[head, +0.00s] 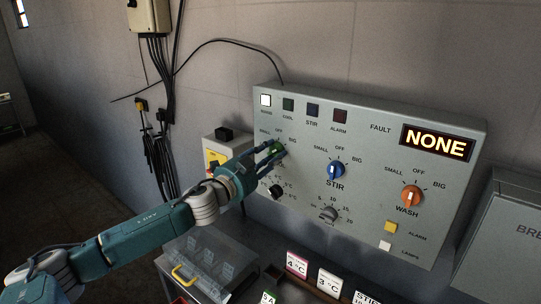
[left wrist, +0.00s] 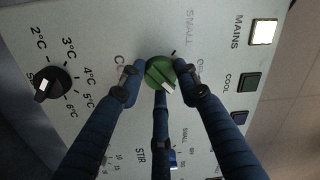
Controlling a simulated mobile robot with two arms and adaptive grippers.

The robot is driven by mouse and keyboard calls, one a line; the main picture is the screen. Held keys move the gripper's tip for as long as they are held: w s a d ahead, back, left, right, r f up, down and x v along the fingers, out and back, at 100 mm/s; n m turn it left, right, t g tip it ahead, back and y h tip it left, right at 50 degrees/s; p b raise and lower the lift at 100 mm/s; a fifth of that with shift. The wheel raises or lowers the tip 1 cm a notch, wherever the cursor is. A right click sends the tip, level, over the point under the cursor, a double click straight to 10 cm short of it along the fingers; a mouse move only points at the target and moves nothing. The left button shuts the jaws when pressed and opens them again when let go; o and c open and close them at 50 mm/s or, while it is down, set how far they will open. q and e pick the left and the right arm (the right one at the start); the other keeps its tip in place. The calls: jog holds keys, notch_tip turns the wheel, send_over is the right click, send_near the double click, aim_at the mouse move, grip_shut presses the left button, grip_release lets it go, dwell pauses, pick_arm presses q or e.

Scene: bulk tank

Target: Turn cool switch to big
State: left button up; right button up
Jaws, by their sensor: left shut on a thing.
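The green cool switch (head: 278,149) sits on the grey control panel (head: 300,185), left of the blue stir switch (head: 336,170). My left gripper (head: 272,153) is on it, and its dark blue fingers are closed around the knob. In the left wrist view the green knob (left wrist: 160,72) is held between the fingertips (left wrist: 161,76). Its white pointer mark faces lower right there, which is the panel's upper-right, BIG side. My right gripper is not in view.
The orange wash switch (head: 411,196), a black temperature knob (head: 276,191) and a grey timer knob (head: 328,214) are on the same panel. The display (head: 437,143) reads NONE. The white mains lamp (head: 265,100) is lit. A table with cards (head: 329,281) stands below.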

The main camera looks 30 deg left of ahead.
pick_arm(q)
jog(key=shift+r, duration=0.25)
jog(key=o, duration=1)
jog(key=shift+c, duration=0.2)
jog(key=shift+o, duration=0.9)
jog(key=shift+d, duration=0.15)
jog(key=shift+f, duration=0.15)
jog(key=s, duration=1.2)
jog(key=shift+a+f, duration=0.2)
jog(key=shift+f, duration=0.05)
